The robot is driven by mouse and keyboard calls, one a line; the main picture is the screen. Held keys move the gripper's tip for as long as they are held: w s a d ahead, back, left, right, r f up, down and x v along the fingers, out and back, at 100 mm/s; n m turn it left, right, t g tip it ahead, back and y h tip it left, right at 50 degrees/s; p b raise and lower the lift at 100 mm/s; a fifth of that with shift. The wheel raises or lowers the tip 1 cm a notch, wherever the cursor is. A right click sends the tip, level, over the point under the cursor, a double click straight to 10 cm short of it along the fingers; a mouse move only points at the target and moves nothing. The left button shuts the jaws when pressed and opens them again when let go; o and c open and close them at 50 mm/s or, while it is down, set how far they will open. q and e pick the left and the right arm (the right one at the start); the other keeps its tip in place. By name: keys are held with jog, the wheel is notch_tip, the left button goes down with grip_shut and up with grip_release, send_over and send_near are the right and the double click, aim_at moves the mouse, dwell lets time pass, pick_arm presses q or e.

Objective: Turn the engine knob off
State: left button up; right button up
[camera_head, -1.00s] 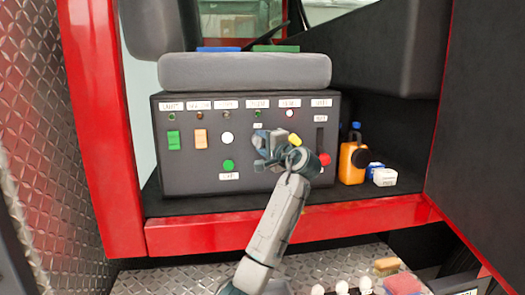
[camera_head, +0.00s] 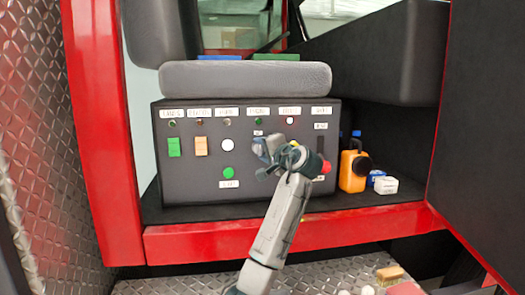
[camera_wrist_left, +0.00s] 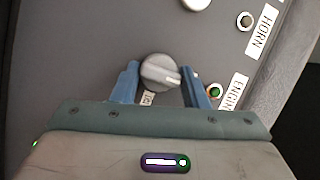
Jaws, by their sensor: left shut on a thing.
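The engine knob (camera_wrist_left: 160,72) is a round grey dial with a white pointer line. In the left wrist view it sits between the two blue fingers of my left gripper (camera_wrist_left: 160,84), which is shut on it. The pointer line points right, toward the right finger. A small green light (camera_wrist_left: 214,91) glows beside the partly covered engine label (camera_wrist_left: 232,94). In the head view my left gripper (camera_head: 267,150) is against the front of the dark control panel (camera_head: 190,188) and mostly hides the knob. My right gripper is not in view.
An orange bottle (camera_head: 350,172) and white box (camera_head: 386,186) stand farther right.

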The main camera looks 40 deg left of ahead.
pick_arm(q)
jog(key=o, duration=0.8)
jog(key=shift+f, duration=0.35)
jog(key=shift+o, duration=0.5)
jog(key=shift+w, duration=0.15)
jog(key=shift+r, duration=0.1)
jog(key=shift+d, duration=0.4)
jog(key=b+v, duration=0.3)
jog(key=v, duration=0.7)
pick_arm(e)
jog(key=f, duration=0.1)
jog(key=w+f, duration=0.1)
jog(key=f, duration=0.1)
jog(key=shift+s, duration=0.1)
